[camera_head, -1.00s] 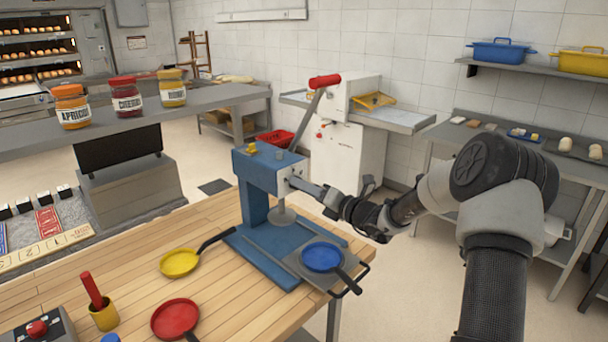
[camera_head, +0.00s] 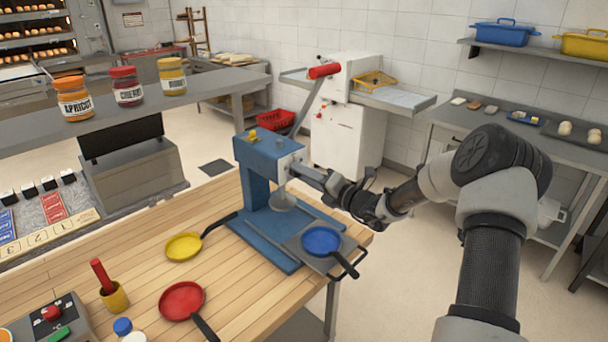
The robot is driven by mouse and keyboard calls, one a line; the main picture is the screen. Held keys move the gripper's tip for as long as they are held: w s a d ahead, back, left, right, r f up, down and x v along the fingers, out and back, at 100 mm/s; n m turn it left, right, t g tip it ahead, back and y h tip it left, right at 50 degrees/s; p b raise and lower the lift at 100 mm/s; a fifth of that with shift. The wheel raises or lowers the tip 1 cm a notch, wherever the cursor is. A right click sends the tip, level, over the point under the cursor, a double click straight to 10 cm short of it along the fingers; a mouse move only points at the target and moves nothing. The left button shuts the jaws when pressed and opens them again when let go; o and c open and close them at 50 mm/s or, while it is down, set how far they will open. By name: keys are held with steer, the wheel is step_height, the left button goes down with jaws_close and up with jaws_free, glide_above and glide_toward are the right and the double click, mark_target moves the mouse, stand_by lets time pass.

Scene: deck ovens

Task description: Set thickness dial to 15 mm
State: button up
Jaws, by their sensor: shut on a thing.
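A blue press (camera_head: 255,182) stands on the right end of the wooden table, with a yellow knob (camera_head: 252,136) on top and a pale round disc (camera_head: 282,201) under its head. A grey metal part (camera_head: 308,174) sticks out from the right side of the head. My gripper (camera_head: 331,184) meets this part from the right and is shut on it. The fingertips are small and dark here. I cannot make out a dial scale or the 15 mm mark, nor tell whether the held part is the thickness dial.
A blue pan (camera_head: 321,240) rests on a grey plate at the press's right. A yellow pan (camera_head: 184,246) and a red pan (camera_head: 182,300) lie on the table. Jars (camera_head: 127,87) stand on a grey shelf behind. A white machine (camera_head: 345,135) stands farther back.

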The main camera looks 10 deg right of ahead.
steer(key=o, duration=1.1)
steer(key=shift+c, duration=0.2)
steer(key=b+v, duration=0.1)
steer(key=v, duration=1.6)
steer(key=shift+s+d, duration=0.15)
steer(key=shift+s, duration=0.05)
